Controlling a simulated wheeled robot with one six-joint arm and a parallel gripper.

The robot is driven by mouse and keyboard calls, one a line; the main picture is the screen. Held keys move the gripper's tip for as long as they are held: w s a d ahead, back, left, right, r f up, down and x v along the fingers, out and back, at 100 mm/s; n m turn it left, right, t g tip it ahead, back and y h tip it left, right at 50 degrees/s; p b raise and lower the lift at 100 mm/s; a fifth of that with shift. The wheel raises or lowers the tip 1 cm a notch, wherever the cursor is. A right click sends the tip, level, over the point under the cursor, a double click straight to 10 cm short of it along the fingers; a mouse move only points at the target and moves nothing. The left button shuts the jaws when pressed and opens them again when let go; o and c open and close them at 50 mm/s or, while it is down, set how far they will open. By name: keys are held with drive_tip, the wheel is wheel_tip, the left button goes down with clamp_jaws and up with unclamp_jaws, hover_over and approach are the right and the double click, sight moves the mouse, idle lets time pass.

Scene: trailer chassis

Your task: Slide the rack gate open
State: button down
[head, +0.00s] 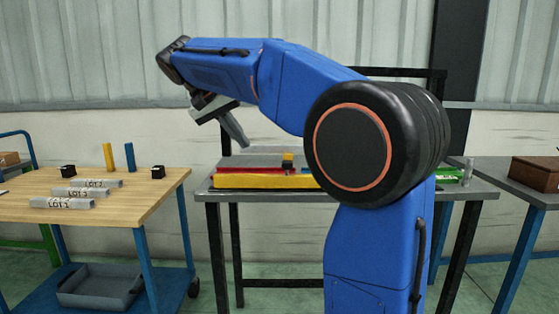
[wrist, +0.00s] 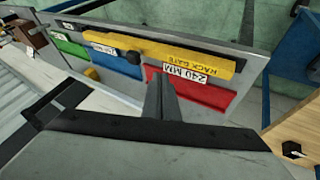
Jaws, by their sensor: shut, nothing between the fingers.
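The rack gate is a long yellow bar labelled "RACK GATE" (wrist: 160,50) in the wrist view, lying along the front of the rack (wrist: 222,45). It also shows as a yellow strip on the grey table in the head view (head: 265,182). Red (wrist: 190,88), blue (wrist: 118,60) and green (wrist: 66,45) strips lie beside it; a "240 MM" label is on the red one. In the head view my gripper (head: 236,133) hangs above the table, apart from the gate.
A wooden-top cart (head: 110,195) at left holds grey bars marked LOT (head: 75,192), black blocks and upright yellow and blue posts. A brown box (head: 535,173) stands on the right table. My arm hides the right part of the middle table.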

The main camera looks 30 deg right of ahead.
drive_tip(key=shift+w+d+r, duration=0.15)
drive_tip(key=shift+w+r, duration=0.05)
drive_tip(key=shift+f, duration=0.1)
drive_tip(key=x, duration=1)
drive_tip(key=shift+s+d, duration=0.75)
drive_tip(key=shift+d, duration=0.25)
drive_tip(key=shift+s+d, duration=0.4)
drive_tip(key=shift+d, duration=0.2)
hover_over(307, 176)
drive_tip(key=shift+s+a, duration=0.1)
drive_tip(key=shift+a, duration=0.05)
